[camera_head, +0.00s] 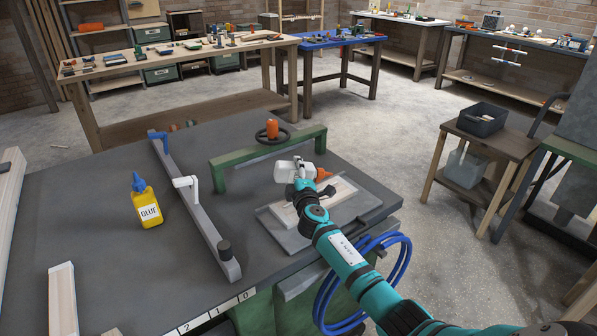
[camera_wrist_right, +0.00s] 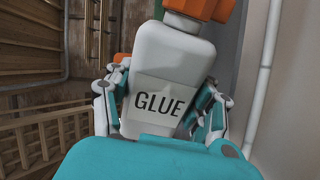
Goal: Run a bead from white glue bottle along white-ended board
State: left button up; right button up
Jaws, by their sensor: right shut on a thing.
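A white glue bottle (camera_head: 285,172) with an orange nozzle is held above the near right part of the workbench, lying over with its nozzle to the right. My right gripper (camera_head: 300,183) is shut on it. In the right wrist view the white bottle (camera_wrist_right: 165,60) shows its GLUE label between the fingers, orange cap at the top. A pale board (camera_head: 341,192) lies on a grey plate (camera_head: 277,230) under the gripper, partly hidden by my arm. My left gripper is out of view.
A yellow glue bottle (camera_head: 147,206) with a blue cap stands upright on the bench (camera_head: 100,240). A long grey clamp bar (camera_head: 200,215) lies beside it. A green frame with a black wheel (camera_head: 272,137) stands behind the board. A blue hose (camera_head: 403,262) hangs at the front edge.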

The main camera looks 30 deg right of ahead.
jog(key=shift+r+n+p, duration=0.3)
jog(key=shift+r+p, duration=0.05)
jog(key=shift+p, duration=0.1)
jog(key=shift+r+n+p, duration=0.55)
jog(key=shift+n+p, duration=0.15)
jog(key=shift+n, duration=0.1)
jog(key=shift+a+r+n+p, duration=0.1)
jog(key=shift+r+n+p, duration=0.15)
jog(key=shift+n+p, duration=0.3)
